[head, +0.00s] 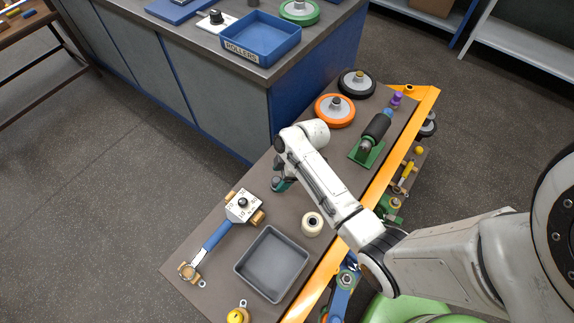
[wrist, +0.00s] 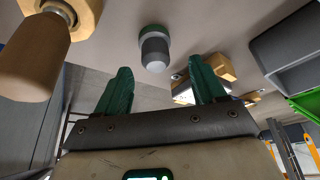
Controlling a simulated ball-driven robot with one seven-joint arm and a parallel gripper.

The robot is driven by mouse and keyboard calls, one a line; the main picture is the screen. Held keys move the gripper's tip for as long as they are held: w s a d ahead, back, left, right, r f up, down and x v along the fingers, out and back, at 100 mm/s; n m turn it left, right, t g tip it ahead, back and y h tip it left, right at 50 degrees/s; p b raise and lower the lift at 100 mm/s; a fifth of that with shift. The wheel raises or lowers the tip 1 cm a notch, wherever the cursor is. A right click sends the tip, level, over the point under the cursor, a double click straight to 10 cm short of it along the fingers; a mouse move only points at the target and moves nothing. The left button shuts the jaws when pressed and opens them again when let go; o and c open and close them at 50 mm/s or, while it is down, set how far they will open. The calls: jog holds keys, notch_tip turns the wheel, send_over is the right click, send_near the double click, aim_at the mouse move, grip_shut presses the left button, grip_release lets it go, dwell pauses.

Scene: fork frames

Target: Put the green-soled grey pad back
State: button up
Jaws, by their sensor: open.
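The green-soled grey pad (wrist: 154,50) shows in the wrist view as a short grey cylinder with a green band at its base, against the grey tabletop. It is ahead of my gripper (wrist: 161,82), between the lines of its two green fingers and apart from both. The fingers are spread with nothing between them. In the head view my gripper (head: 278,184) is low over the grey table, mostly hidden by my arm. I cannot pick out the pad for sure in that view.
A valve with a blue handle (head: 216,237), a grey tray (head: 243,270) and a cream roller (head: 312,224) are nearby on the table. An orange wheel (head: 334,111) and a green-based roller stand (head: 367,151) lie farther back. A blue ROLLERS bin (head: 262,40) is on the counter.

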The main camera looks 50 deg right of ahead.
jog(key=v, duration=0.6)
jog(key=s+a+r+m+g, duration=0.15)
jog(key=s+a+m, duration=0.25)
jog(key=s+a, duration=0.4)
jog(key=s+a+r+m+h, duration=0.1)
jog(key=s+r+m+h, duration=0.2)
jog(key=s, duration=0.6)
notch_tip(320, 180, up, 3)
jog(key=shift+s+f+m+g, duration=0.2)
jog(key=shift+s+m+g, duration=0.15)
jog(key=shift+m, duration=0.85)
jog(key=shift+a, duration=0.1)
